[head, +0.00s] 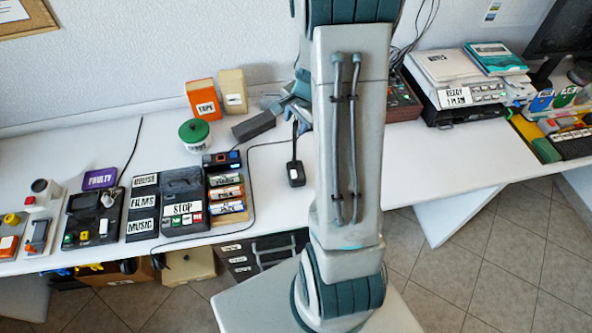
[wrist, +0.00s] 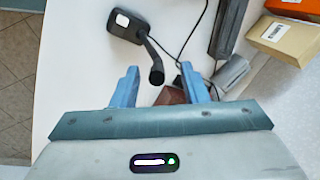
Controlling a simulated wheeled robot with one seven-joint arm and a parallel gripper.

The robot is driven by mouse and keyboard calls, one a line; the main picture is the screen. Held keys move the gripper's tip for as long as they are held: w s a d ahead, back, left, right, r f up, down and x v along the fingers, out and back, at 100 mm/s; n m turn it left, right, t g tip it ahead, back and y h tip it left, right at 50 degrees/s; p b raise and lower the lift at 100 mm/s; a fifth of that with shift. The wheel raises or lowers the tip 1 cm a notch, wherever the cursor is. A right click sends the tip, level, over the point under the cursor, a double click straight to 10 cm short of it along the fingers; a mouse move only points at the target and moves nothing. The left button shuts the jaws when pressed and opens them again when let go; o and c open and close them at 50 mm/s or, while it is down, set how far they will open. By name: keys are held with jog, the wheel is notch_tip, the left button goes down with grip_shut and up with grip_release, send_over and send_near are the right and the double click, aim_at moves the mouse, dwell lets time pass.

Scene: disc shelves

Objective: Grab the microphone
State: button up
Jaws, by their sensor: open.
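The microphone is black, with a flat square base and a bent stalk. In the wrist view its base (wrist: 128,24) is up and left of centre, and its stalk ends in a dark head between my two blue fingers in the picture. In the head view the microphone (head: 296,173) stands on the white desk, just left of my arm. My gripper (wrist: 159,70) is open, with a gap between each finger and the microphone head. I cannot tell the depth between them. In the head view my gripper (head: 290,105) is partly hidden behind my arm.
A dark grey box (head: 254,125), an orange TAPE box (head: 203,100), a cream box (head: 232,92) and a green-lidded pot (head: 194,134) stand behind and left of the microphone. A black cable (head: 252,180) runs over the desk. Bare desk (head: 450,160) lies right of my arm.

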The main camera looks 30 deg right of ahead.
aim_at(293, 133)
jog(key=shift+x, duration=2.05)
jog(key=shift+s, duration=0.15)
grip_shut()
jog(key=shift+r, duration=0.1)
